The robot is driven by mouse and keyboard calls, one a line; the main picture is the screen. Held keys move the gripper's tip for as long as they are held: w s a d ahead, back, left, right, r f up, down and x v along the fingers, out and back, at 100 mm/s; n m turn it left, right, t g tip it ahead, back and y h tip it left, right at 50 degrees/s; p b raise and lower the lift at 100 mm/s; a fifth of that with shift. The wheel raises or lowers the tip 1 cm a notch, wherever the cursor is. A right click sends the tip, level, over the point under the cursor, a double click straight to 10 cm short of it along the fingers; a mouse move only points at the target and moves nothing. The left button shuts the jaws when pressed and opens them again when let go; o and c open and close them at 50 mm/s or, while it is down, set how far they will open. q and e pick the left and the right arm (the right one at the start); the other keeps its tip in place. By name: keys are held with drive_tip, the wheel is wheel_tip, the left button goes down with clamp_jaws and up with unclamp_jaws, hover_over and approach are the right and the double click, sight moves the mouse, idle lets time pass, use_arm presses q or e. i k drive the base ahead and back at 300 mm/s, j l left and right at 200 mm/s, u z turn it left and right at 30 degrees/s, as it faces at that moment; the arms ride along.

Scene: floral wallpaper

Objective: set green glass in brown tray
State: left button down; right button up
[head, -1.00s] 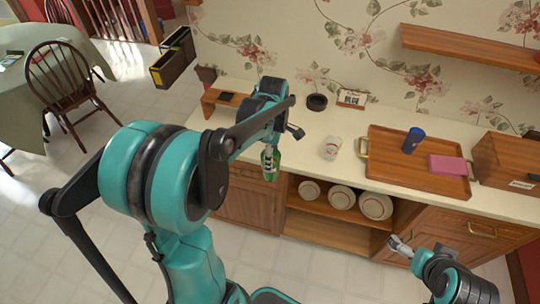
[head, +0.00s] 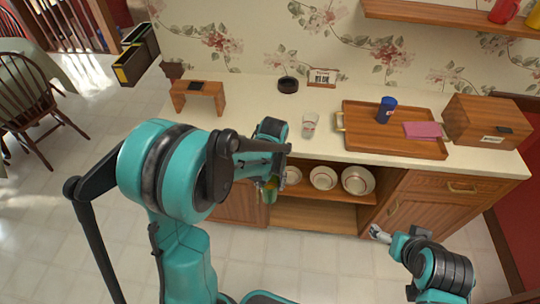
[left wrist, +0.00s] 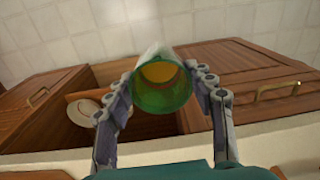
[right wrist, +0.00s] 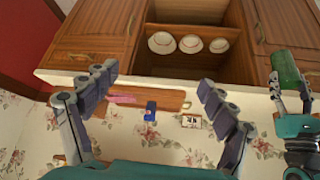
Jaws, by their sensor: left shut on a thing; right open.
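The green glass (head: 270,191) is held between the fingers of my left gripper (head: 266,184), in front of the counter's front edge. In the left wrist view the glass (left wrist: 160,96) shows its open rim, with a yellow-orange patch inside and a finger on each side. The right wrist view also shows the glass (right wrist: 286,70) at the right edge. My right gripper (head: 379,234) is open and empty, below the counter's front.
A clear glass (head: 309,125) stands on the counter left of the tray. A wooden box (head: 487,122) is at the tray's right. A dark bowl (head: 288,85), a small sign (head: 322,77) and a small wooden stand (head: 197,92) are farther left.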

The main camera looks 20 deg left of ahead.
sight(361, 136)
drive_tip(key=i+l, duration=0.15)
drive_tip(key=l, duration=0.25)
drive_tip(key=i+l, duration=0.15)
drive_tip(key=l, duration=0.2)
drive_tip(key=i+l, duration=0.15)
drive_tip(key=l, duration=0.25)
drive_tip(key=i+l, duration=0.15)
drive_tip(key=l, duration=0.25)
